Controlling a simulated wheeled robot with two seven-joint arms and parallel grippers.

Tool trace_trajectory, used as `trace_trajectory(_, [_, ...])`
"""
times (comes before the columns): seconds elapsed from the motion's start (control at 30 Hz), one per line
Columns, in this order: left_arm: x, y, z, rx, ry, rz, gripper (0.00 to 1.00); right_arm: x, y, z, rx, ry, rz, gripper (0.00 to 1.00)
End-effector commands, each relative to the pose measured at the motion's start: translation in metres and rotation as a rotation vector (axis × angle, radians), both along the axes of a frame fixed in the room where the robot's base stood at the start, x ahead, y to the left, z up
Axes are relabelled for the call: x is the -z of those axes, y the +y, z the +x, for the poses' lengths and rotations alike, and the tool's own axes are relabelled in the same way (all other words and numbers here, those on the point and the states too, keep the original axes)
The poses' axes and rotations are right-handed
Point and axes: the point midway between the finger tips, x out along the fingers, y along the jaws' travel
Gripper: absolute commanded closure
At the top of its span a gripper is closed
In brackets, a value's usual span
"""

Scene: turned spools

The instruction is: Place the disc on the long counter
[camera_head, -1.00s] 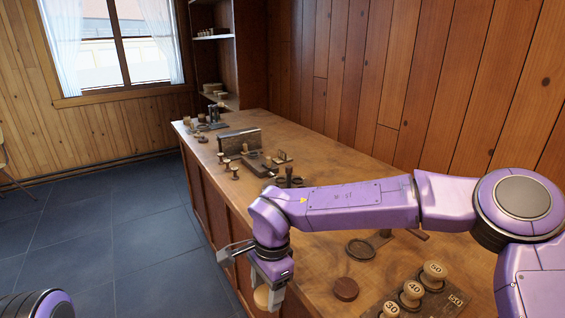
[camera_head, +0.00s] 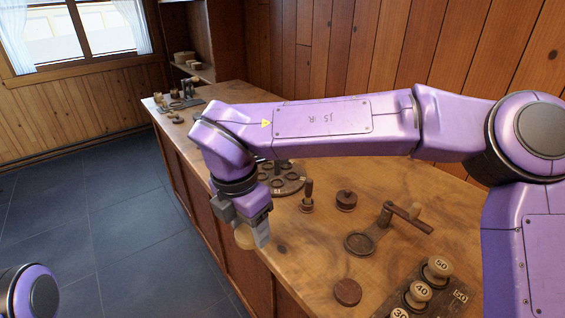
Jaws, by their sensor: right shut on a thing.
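My right gripper (camera_head: 245,232) points down at the front edge of the long counter (camera_head: 298,262). It is shut on a pale wooden disc (camera_head: 243,238), partly hidden by the fingers. The disc appears in front of the counter's front edge in the picture; I cannot tell whether it is over the top or just outside it. The counter has a worn brown wooden top and runs away toward the back left. My left gripper is out of view; only a purple part of my left arm shows at the bottom left.
On the counter are a round holder with several cups (camera_head: 285,186), a dark stamp (camera_head: 307,200), a round dark box (camera_head: 346,200), a cranked stand (camera_head: 360,242), a flat dark disc (camera_head: 347,292) and numbered spools (camera_head: 436,268). The top between the stamp and flat disc is clear.

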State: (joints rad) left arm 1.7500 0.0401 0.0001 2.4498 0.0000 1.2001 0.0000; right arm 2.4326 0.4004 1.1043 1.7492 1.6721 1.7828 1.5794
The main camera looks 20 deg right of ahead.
Motion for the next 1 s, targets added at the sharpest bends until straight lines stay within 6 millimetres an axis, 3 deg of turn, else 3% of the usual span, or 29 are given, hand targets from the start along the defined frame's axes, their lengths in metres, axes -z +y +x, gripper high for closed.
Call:
trace_trajectory(0.17, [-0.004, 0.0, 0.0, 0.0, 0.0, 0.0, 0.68, 0.004, -0.013, -0.001, 0.002, 0.001, 0.0, 0.72])
trace_trajectory(0.43, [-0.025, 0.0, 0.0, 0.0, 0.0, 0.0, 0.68, 0.036, -0.091, -0.011, 0.003, 0.003, 0.005, 0.72])
trace_trajectory(0.6, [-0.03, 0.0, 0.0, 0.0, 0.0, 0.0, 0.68, 0.075, -0.12, -0.015, -0.001, 0.004, 0.002, 0.72])
trace_trajectory(0.87, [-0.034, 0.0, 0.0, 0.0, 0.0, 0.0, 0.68, 0.1, -0.14, -0.017, -0.001, 0.002, 0.002, 0.72])
trace_trajectory(1.0, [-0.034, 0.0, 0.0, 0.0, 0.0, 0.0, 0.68, 0.127, -0.14, -0.017, -0.003, 0.003, 0.0, 0.72])
